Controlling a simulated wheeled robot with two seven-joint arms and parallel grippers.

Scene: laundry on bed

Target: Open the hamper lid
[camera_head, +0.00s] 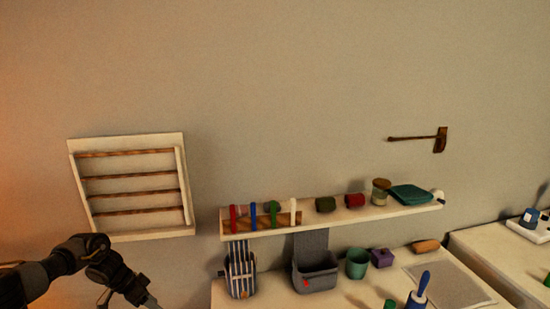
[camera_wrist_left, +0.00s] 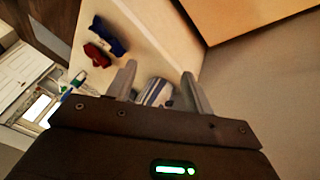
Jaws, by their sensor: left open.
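I cannot make out a hamper or its lid for certain in either view. My left arm comes in at the lower left of the head view, with the left gripper (camera_head: 146,300) partly cut off by the bottom edge. In the left wrist view the left gripper (camera_wrist_left: 160,84) is open, its two fingers apart. A blue-and-white striped thing (camera_wrist_left: 156,92) shows between and beyond the fingers, partly hidden by the gripper body. I cannot tell how far it is or whether the fingers touch it. My right gripper is in neither view.
A wall shelf (camera_head: 350,217) holds several small things. A striped bag (camera_head: 240,275) and a grey bin (camera_head: 317,272) hang below it. A slatted rack (camera_head: 130,187) is on the wall above my left arm. Red (camera_wrist_left: 97,54) and blue (camera_wrist_left: 108,36) items show in the wrist view.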

